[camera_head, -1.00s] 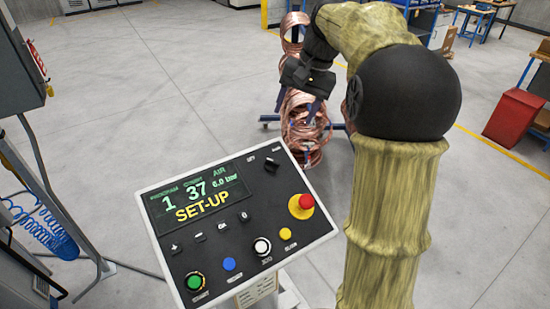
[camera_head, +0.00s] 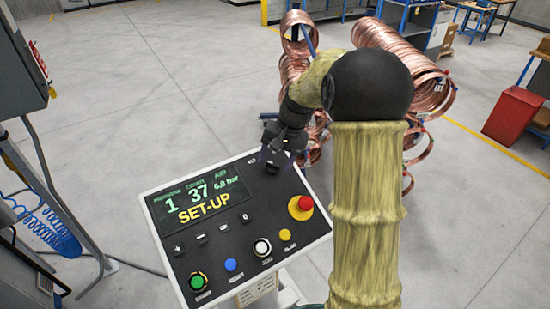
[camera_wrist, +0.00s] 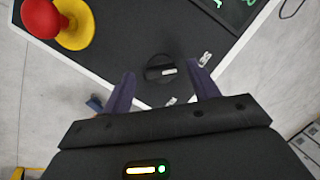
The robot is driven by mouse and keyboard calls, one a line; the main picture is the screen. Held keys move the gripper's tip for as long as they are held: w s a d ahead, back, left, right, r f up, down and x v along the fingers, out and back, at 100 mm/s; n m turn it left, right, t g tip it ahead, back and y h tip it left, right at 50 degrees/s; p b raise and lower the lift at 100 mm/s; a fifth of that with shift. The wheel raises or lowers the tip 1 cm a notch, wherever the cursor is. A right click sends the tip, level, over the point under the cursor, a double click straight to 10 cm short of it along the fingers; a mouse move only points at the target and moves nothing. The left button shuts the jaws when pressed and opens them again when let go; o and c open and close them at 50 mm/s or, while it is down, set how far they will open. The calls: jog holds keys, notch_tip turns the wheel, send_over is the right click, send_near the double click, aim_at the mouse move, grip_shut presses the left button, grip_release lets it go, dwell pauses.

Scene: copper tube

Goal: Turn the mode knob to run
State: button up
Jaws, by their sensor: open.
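The mode knob (camera_wrist: 160,68) is a round black knob with a white pointer line. In the wrist view it sits between and just beyond the two dark fingers of my gripper (camera_wrist: 161,76), which is open. In the head view my gripper (camera_head: 275,158) is over the far right part of the control panel (camera_head: 262,215) and hides the knob. I cannot tell whether the fingers touch it. The panel display (camera_head: 198,198) reads SET-UP in yellow.
A red emergency-stop button on a yellow base (camera_head: 301,207) stands up near my gripper. White (camera_head: 262,247), yellow (camera_head: 285,235), blue (camera_head: 230,264) and green (camera_head: 197,281) buttons line the near edge. Copper coils (camera_head: 405,65) stand behind the panel.

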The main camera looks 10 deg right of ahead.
jog(key=shift+a+f, duration=0.15)
jog(key=shift+f, duration=0.35)
jog(key=shift+c, duration=0.4)
jog(key=c, duration=0.9)
